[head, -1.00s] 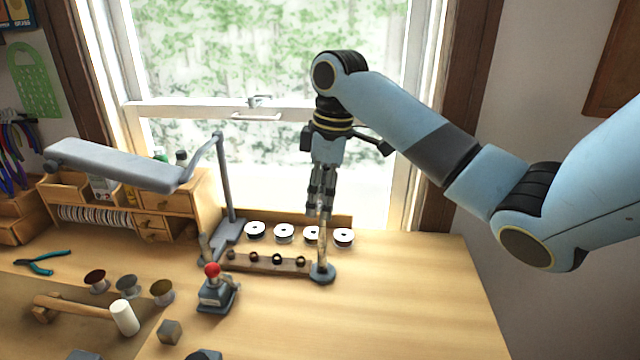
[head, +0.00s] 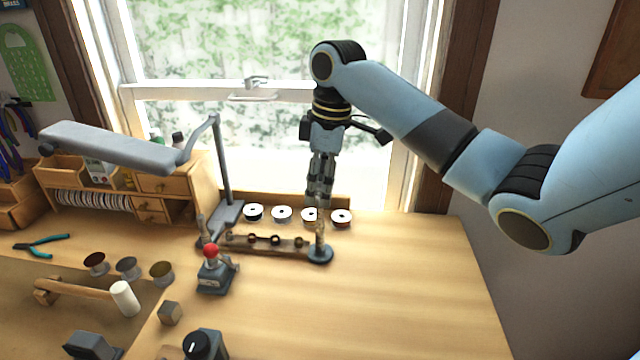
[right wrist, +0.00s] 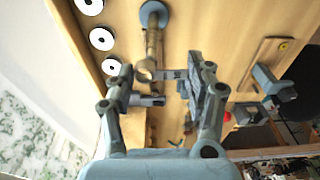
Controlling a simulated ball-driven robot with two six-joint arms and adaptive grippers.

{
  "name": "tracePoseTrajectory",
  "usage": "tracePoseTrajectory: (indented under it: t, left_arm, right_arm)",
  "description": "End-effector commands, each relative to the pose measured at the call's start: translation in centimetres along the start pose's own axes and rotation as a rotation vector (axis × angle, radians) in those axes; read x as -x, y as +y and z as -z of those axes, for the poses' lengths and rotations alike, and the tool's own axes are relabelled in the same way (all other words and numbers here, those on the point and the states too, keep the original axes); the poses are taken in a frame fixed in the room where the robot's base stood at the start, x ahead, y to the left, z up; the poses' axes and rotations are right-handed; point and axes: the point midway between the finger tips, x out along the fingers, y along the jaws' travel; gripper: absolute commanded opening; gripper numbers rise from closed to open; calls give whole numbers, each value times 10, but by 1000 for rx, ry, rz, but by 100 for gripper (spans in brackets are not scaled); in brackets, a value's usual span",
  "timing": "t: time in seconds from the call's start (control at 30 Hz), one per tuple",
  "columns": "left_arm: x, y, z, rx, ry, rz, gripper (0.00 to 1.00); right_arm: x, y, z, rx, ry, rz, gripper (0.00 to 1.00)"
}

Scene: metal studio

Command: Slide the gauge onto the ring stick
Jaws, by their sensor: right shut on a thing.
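The ring stick (head: 320,238) stands upright on a round blue-grey base (head: 320,255) at the right end of a wooden rail. It also shows in the right wrist view, with its base (right wrist: 153,14) at the top. My right gripper (head: 319,201) is directly above the stick, pointing down. In the right wrist view its fingers (right wrist: 166,86) are closed on the small gauge, whose ring (right wrist: 146,68) sits by the stick's upper end. I cannot tell whether the ring is around the stick or just above it. My left gripper is not in view.
A wooden rail (head: 265,245) with several small rings lies left of the stick. White-topped spools (head: 341,217) stand behind it. A grey lamp (head: 125,152) and a red-knobbed tool (head: 213,268) are to the left. The table's right side (head: 420,280) is clear.

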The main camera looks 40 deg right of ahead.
Motion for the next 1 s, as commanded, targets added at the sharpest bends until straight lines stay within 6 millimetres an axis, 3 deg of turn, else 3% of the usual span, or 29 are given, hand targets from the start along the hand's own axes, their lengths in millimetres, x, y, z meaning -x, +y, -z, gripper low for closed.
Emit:
tracePoseTrajectory:
  t: [0.47, 1.0]
  left_arm:
    - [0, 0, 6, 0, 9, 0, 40]
    - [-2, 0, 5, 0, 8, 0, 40]
  right_arm:
    - [0, 2, 0, 1, 1, -1, 36]
    - [-14, 2, -2, 1, 0, 0, 36]
